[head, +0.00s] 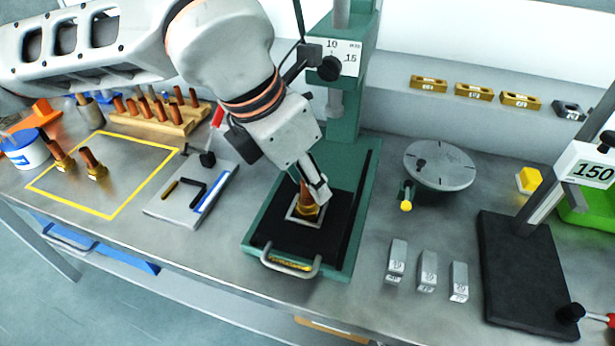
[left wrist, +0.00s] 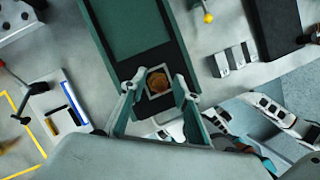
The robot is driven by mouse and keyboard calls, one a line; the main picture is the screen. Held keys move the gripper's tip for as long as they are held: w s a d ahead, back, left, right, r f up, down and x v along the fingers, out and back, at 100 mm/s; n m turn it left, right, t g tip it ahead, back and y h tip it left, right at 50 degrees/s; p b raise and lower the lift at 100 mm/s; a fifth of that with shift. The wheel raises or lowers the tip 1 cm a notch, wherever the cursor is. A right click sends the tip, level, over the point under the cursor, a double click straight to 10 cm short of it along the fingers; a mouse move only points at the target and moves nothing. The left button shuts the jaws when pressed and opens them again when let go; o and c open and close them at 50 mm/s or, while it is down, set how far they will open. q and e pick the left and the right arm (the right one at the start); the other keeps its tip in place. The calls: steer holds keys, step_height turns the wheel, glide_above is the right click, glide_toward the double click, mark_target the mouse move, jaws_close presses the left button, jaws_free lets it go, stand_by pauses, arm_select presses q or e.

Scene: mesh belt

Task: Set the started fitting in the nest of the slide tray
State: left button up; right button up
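The started fitting (head: 307,204), a brass base with a copper-coloured upper part, stands in the square grey nest (head: 292,218) on the black slide tray (head: 275,232) of the green press. In the left wrist view the fitting (left wrist: 157,83) shows from above, inside the nest frame. My left gripper (head: 313,190) is down at the nest. Its fingers (left wrist: 159,84) stand on either side of the fitting with gaps visible, so it looks open. The fitting's lower end is hidden in the nest. Parts of my right arm show at the lower right of the left wrist view; its finger state is unclear.
The press column (head: 345,110) rises behind the tray; a handle (head: 290,268) is in front. Left are a tool plate (head: 170,210), a yellow-outlined area with fittings and a wooden rack (head: 160,122). Right are a round plate (head: 440,165), several grey blocks and a black stand (head: 515,275).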

arm_select(q)
steer(key=v, duration=1.2)
